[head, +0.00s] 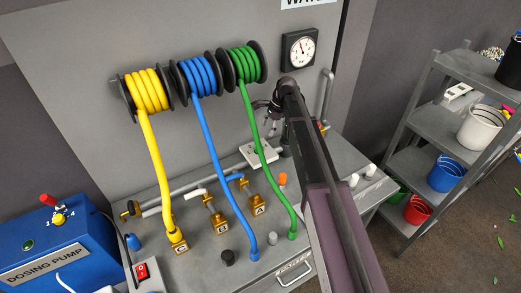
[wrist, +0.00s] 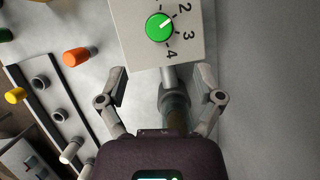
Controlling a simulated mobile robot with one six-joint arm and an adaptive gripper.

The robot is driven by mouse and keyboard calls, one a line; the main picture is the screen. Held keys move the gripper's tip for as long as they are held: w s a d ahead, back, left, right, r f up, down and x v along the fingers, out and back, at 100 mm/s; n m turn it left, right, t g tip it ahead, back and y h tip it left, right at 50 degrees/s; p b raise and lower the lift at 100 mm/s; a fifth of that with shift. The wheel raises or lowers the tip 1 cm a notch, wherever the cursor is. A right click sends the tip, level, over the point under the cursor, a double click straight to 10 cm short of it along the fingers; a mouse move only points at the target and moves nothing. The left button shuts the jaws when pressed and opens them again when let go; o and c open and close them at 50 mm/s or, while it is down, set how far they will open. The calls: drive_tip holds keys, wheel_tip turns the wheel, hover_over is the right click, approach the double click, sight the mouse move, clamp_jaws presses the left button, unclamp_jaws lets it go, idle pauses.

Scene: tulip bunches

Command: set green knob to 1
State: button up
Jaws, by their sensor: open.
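In the wrist view the green knob (wrist: 158,27) is round with a white pointer line, on a pale plate (wrist: 130,45) with the numbers 2, 3 and 4 visible. The pointer aims up and to the right, towards the 2. The top of the plate is cut off and I see no 1. My gripper (wrist: 168,85) is open, its fingers spread apart below the knob, not touching it. In the head view my gripper (head: 270,118) is near the back wall; I cannot make out the green knob there.
Yellow, blue and green hoses (head: 217,150) hang from reels above the bench, left of my arm. A white socket plate (head: 250,157) is behind them. A shelf rack (head: 425,160) stands at the right.

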sight(259, 147)
drive_tip(key=shift+b+x, duration=3.9)
drive_tip(key=shift+x, duration=0.6)
drive_tip(key=c, duration=1.2)
